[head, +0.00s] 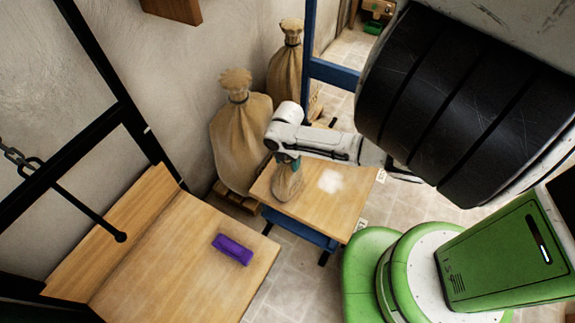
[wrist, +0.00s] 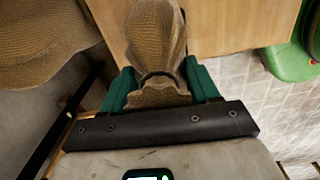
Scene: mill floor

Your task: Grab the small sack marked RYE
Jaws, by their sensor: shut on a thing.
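A small tan sack (head: 288,184) with a tied neck is at the left part of a small wooden table (head: 338,208) in the head view. My gripper (head: 287,163) is above it, pointing down.
Two large tied sacks (head: 238,140) (head: 287,70) stand by the wall behind the table. A white powdery patch (head: 330,181) lies on the tabletop right of the small sack. A larger wooden bench (head: 180,260) at left holds a purple object (head: 232,249).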

